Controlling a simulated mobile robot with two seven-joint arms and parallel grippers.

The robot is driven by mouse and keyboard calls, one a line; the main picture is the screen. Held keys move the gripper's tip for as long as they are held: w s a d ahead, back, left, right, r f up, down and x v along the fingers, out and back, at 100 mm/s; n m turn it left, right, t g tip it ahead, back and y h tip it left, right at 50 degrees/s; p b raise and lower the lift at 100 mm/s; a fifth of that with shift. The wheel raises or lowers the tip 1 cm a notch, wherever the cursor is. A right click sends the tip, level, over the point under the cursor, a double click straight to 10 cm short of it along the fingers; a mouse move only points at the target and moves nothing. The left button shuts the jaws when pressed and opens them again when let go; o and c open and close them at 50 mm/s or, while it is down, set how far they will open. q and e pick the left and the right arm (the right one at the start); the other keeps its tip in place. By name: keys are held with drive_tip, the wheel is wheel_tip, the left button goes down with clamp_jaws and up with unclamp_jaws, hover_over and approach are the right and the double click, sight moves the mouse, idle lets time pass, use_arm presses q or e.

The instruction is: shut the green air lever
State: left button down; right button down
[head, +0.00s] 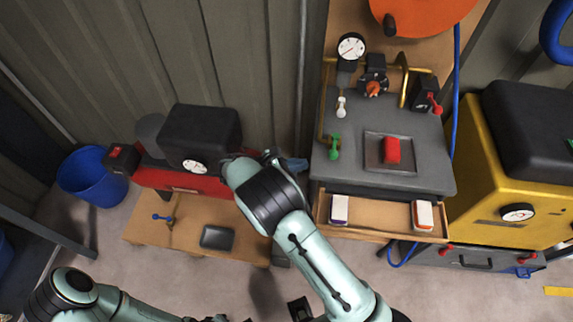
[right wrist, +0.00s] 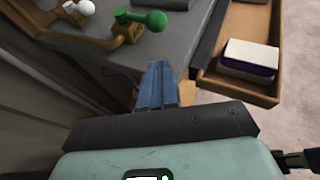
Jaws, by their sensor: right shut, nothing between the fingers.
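The green air lever (head: 334,146) sits on a brass pipe at the left edge of the grey bench top. In the right wrist view the green lever (right wrist: 143,18) shows at the top, its round knob toward the right. My right gripper (head: 294,164) is left of the bench, apart from the lever. Its blue fingers (right wrist: 158,84) are shut with nothing between them, below the lever in the wrist view. My left arm shows at the bottom left of the head view, but its fingers are not visible.
A white-knobbed lever (head: 341,106) and a red block in a tray (head: 376,166) are on the bench. An open drawer (head: 378,234) juts out below, holding two small boxes. A red compressor (head: 160,179) stands left, a yellow machine (head: 487,226) right.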

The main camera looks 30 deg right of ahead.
sight(330, 158)
drive_tip(key=d, duration=0.6)
drive_tip(key=shift+s+d+f, duration=0.1)
drive_tip(key=shift+s+d, duration=0.1)
drive_tip(key=shift+d, duration=0.05)
drive_tip(key=shift+s+d+p, duration=0.2)
drive_tip(key=shift+d+p, duration=0.15)
drive_tip(key=shift+p, duration=0.2)
drive_tip(key=shift+s+d+r, duration=0.2)
drive_tip(key=shift+d, duration=0.05)
drive_tip(key=shift+s+d, duration=0.1)
drive_tip(key=shift+s, duration=0.05)
